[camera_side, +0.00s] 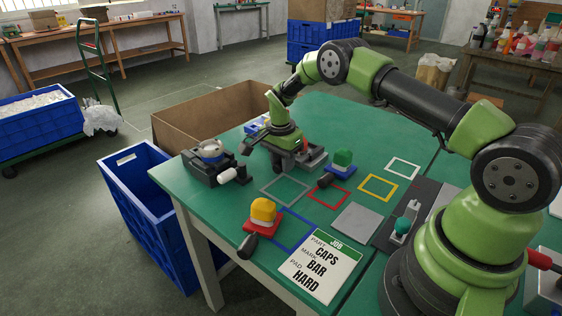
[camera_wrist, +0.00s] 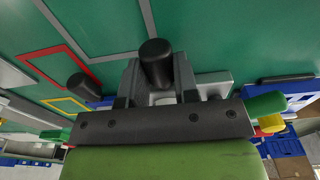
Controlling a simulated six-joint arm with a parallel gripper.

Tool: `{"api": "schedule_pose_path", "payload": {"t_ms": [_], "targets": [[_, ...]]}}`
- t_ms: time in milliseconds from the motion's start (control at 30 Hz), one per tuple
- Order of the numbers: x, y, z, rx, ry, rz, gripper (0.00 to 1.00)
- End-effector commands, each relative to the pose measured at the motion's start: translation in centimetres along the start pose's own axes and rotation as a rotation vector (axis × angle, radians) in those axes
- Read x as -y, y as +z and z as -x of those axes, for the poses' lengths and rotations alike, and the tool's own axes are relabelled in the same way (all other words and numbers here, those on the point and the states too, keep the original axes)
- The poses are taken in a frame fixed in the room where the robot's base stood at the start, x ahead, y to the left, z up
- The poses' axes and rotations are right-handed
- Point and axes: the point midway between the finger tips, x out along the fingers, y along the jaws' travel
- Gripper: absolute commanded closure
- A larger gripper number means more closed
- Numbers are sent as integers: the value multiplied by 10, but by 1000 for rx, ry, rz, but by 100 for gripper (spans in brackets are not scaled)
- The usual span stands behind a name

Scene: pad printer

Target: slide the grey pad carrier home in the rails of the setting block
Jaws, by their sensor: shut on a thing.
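My gripper (camera_side: 283,158) is low over the far part of the green table in the side view. A light grey part (camera_wrist: 213,79) shows beside the jaws in the wrist view. The grey pad carrier below the handle is mostly hidden by the jaws. I cannot tell how far it sits in the rails.
A dark device with a silver dome (camera_side: 211,152) stands left of my gripper. A job card (camera_side: 319,268) lies in front.

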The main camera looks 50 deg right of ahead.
Motion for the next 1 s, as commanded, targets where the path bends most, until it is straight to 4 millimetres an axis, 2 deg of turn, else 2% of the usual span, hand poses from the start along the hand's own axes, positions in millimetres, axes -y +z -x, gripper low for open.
{"api": "schedule_pose_path", "payload": {"t_ms": [933, 967, 1000], "targets": [[0, -19, -1, 0, 0, -1, 100], [0, -19, -1, 0, 0, -1, 65], [0, -19, -1, 0, 0, -1, 56]]}}
